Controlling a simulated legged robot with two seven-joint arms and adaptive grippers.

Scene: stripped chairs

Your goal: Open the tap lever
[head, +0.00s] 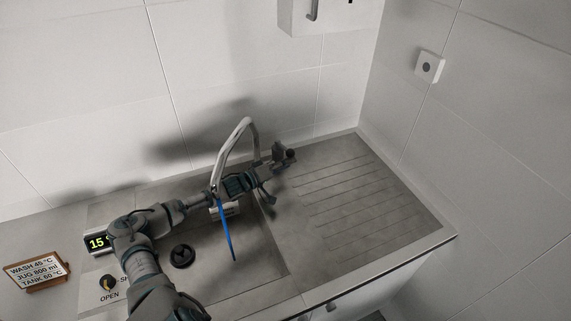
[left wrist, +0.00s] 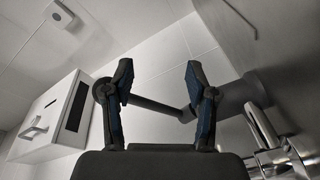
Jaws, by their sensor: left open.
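The chrome tap's curved spout (head: 240,132) rises behind the sink in the head view. A thin blue streak (head: 226,235), which looks like running water, drops from its end into the basin. My left gripper (head: 275,176) is beside the tap's right side, its arm passing across the sink. In the left wrist view my gripper (left wrist: 160,90) is open, with a dark finger on each side. The tap lever (left wrist: 155,104), a dark bar with a round end, crosses the gap between the fingers; contact cannot be told. Chrome tap parts (left wrist: 270,135) show at right.
The ribbed drainboard (head: 365,200) to the right is clear. A drain plug (head: 182,256) lies in the basin. A display (head: 97,242), a knob marked OPEN (head: 108,284) and a sign (head: 36,270) are at left. A white wall box (head: 325,15) hangs above.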

